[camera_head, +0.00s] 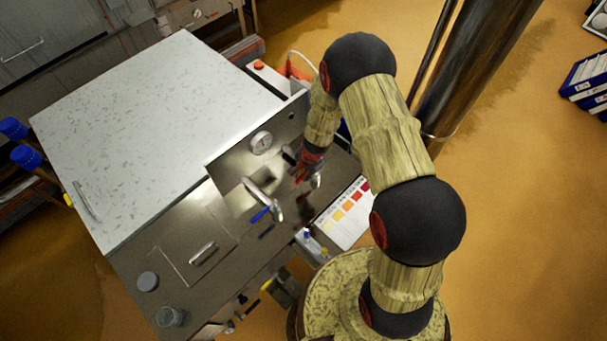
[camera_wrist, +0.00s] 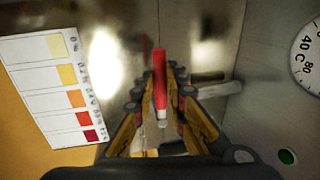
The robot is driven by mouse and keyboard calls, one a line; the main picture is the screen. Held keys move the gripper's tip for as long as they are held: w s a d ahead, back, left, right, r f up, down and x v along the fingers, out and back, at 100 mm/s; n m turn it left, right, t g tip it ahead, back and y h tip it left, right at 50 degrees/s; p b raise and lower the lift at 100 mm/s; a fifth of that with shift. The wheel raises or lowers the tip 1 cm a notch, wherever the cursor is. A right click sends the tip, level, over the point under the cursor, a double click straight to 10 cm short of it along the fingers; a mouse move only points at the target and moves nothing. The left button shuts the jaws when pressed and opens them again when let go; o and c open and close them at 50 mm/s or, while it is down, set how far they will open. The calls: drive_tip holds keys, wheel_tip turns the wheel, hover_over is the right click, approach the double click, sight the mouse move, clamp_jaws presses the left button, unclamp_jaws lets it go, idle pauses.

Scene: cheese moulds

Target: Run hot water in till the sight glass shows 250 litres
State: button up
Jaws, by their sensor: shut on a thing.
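My gripper (camera_head: 308,172) is at the steel worktop beside the upright panel, partly hidden by my own arm. In the wrist view its fingers (camera_wrist: 160,112) are closed around a red lever (camera_wrist: 160,78), which points up in that picture. A bit of red shows at the fingertips in the head view. A tap with a blue lever (camera_head: 261,214) stands left of my gripper, apart from it. A round dial (camera_head: 262,142) is on the panel; in the wrist view it is marked in degrees C. I cannot make out a sight glass or any running water.
A colour chart (camera_head: 345,213) lies at the worktop's right edge. A large pale speckled top (camera_head: 150,130) fills the left. A small glass (camera_head: 169,317) and a grey disc (camera_head: 147,281) are at the front. A steel column (camera_head: 470,70) stands right of my arm.

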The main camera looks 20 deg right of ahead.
drive_tip(key=shift+f+b, duration=0.1)
drive_tip(key=shift+b, duration=0.3)
clamp_jaws()
drive_tip(key=shift+s+d+n+g+y+b, duration=0.25)
drive_tip(key=shift+s+d+n+b, duration=0.4)
drive_tip(key=shift+n+b, duration=1)
drive_tip(key=shift+s+d+n+g+y+b, duration=0.2)
drive_tip(key=shift+s+d+n+b, duration=0.2)
drive_tip(key=shift+d+n+b, duration=0.85)
drive_tip(key=shift+s+d+n+g+y+b, duration=0.15)
drive_tip(key=shift+s+d+n+g+b, duration=0.3)
drive_tip(key=shift+n+b, duration=1.5)
drive_tip(key=shift+s+a+m+b, duration=0.1)
drive_tip(key=shift+m+b, duration=0.25)
drive_tip(key=o, duration=0.7)
unclamp_jaws()
drive_tip(key=shift+o, duration=0.2)
